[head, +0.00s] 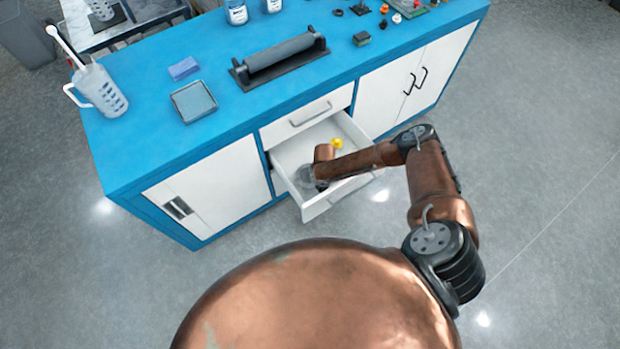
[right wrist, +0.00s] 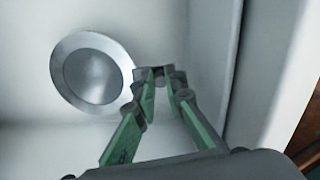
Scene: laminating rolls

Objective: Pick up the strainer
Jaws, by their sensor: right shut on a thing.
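The strainer (right wrist: 92,72) shows in the right wrist view as a round, silvery bowl with a wide, pale rim. It is in the open drawer (head: 343,193), near a white drawer wall. My right gripper (right wrist: 160,78) has its green-sided fingers closed at the right edge of the strainer and is shut on it. The exact part gripped is hidden by the fingertips. In the head view my right arm reaches into the drawer, and a small grey shape sits at the gripper there. My left gripper is not in view.
A yellow object (head: 337,143) lies at the back of the drawer. The drawer walls stand close around the gripper. On the blue worktop (head: 235,95) are a black roller (head: 280,55), a grey-topped tray (head: 193,101), a blue block (head: 184,68) and a jug (head: 100,90).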

